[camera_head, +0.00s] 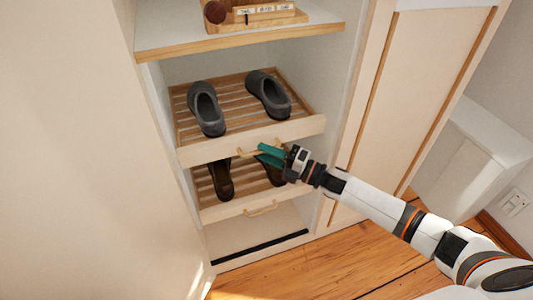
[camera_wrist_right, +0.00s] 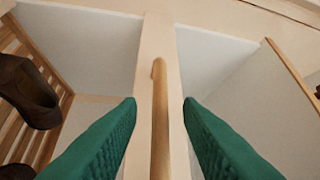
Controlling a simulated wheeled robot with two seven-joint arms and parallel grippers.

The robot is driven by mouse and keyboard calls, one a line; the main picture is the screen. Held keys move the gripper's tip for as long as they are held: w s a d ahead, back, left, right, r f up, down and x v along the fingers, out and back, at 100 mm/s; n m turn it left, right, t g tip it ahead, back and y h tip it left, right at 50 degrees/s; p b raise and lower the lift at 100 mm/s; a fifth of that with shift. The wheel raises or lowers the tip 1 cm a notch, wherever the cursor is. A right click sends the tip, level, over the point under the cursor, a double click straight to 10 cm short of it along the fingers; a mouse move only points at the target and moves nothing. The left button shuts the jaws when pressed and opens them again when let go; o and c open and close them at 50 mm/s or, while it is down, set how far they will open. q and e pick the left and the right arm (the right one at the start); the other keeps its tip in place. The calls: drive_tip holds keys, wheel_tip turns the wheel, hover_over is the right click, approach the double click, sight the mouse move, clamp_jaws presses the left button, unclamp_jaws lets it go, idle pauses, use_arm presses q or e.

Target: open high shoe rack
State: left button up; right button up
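The high shoe rack (camera_head: 222,146) is a slatted wooden tray with a pale front board, holding a pair of grey shoes (camera_head: 207,108). Its wooden bar handle (camera_head: 243,153) is on the front board and partly hidden by my right gripper (camera_head: 262,153). In the right wrist view the handle (camera_wrist_right: 160,120) runs between the two green fingers of my right gripper (camera_wrist_right: 160,125). The fingers are open, with a gap on each side of the bar. My left gripper is not in view.
A lower rack (camera_head: 235,208) with its own handle (camera_head: 261,209) and brown shoes (camera_head: 221,180) is beneath. A fixed shelf (camera_head: 240,37) with a wooden box is above. A closed panel (camera_head: 420,90) stands to the right. Wooden floor (camera_head: 290,275) lies in front.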

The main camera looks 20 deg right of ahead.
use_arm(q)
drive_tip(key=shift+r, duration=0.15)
use_arm(e)
drive_tip(key=shift+w+a, duration=0.2)
clamp_jaws()
drive_tip(key=shift+s, duration=0.1)
